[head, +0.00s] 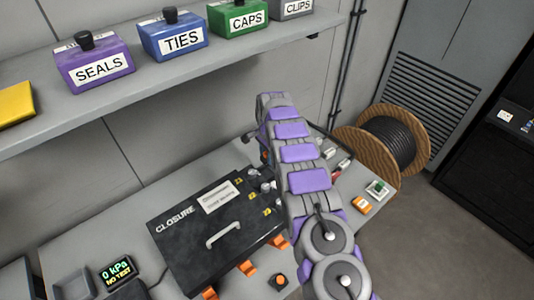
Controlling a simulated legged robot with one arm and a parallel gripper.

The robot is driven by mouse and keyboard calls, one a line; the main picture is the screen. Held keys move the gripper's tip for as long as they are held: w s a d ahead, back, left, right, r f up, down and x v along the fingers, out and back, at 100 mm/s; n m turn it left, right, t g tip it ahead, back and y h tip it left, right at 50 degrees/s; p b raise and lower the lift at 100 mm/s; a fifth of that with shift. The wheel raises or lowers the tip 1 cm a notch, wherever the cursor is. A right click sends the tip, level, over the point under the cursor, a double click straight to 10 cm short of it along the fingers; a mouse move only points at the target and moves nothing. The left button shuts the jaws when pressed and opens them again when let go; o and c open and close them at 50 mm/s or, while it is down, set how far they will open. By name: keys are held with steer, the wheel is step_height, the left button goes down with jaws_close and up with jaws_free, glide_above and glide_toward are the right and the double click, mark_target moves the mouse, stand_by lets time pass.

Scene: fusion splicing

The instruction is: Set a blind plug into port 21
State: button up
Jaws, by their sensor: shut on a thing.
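The black closure (185,245) lies on the bench, with a handle on its lid. Small yellow tags (252,196) run along its right edge, beside several grey fittings (254,173). The tag numbers are too small to read, so I cannot tell which is port 21. My arm reaches up past the closure's right side and bends down at its far end. My gripper's fingers are hidden behind the arm, and so is anything between them. I cannot make out a blind plug.
A pressure readout (117,271) shows 0 kPa, NO TEST. Small parts (338,160) and an orange item (361,205) lie on the bench right of my arm. A shelf (150,92) carries SEALS, TIES, CAPS and CLIPS boxes. A cable reel (352,142) stands at the right.

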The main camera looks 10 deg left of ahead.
steer(key=shift+n+g+y, duration=0.4)
steer(key=shift+f+b, duration=0.3)
steer(key=shift+f, duration=3.25)
steer(key=shift+f, duration=0.25)
steer(key=o, duration=1.2)
steer(key=shift+r, duration=0.1)
